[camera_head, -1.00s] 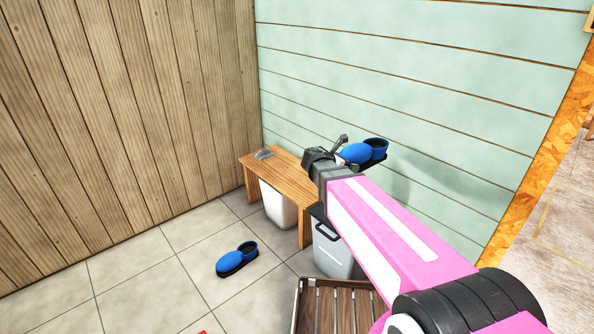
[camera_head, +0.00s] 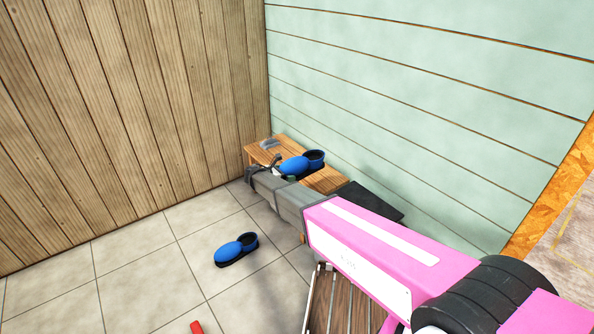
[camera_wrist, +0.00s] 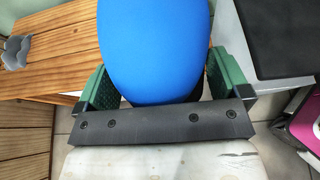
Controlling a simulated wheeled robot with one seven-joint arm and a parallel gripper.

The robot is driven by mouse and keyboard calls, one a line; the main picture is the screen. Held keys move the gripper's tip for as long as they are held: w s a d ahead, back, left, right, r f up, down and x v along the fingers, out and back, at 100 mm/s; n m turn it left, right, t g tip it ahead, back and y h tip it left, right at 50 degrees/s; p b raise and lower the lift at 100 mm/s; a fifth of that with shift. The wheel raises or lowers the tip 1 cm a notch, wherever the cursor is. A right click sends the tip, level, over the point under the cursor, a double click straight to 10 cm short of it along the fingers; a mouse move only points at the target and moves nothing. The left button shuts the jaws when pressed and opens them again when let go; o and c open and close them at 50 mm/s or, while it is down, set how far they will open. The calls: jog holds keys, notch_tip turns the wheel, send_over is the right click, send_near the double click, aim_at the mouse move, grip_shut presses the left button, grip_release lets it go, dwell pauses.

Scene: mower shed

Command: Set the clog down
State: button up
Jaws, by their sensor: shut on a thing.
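A blue clog with a dark sole (camera_head: 303,163) is held at the wooden bench (camera_head: 325,180) by the green wall. In the wrist view its blue toe (camera_wrist: 152,45) sits between the green finger pads of my gripper (camera_wrist: 162,85). My gripper (camera_head: 280,172) is shut on this clog. The bench top (camera_wrist: 60,40) shows beside and beyond the clog in the wrist view. I cannot tell whether the sole touches the wood. A second blue clog (camera_head: 236,250) lies on the tiled floor in front of the bench.
A small grey object (camera_head: 269,143) lies at the bench's far left end. A dark-topped bin (camera_head: 371,201) stands right of the bench. A slatted wooden piece (camera_head: 341,300) is in front. A red item (camera_head: 197,327) shows at the bottom edge. Floor at left is clear.

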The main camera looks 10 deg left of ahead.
jog(key=w+d+f, duration=0.1)
jog(key=w+f, duration=0.1)
jog(key=w, duration=0.1)
jog(key=w+d+f, duration=0.2)
jog(key=w, duration=0.1)
jog(key=w+d+f, duration=0.2)
jog(key=w, duration=0.1)
jog(key=shift+w+f, duration=0.15)
jog(key=shift+f, duration=2)
jog(key=o, duration=0.8)
jog(key=v, duration=1.2)
jog(key=shift+d, duration=0.15)
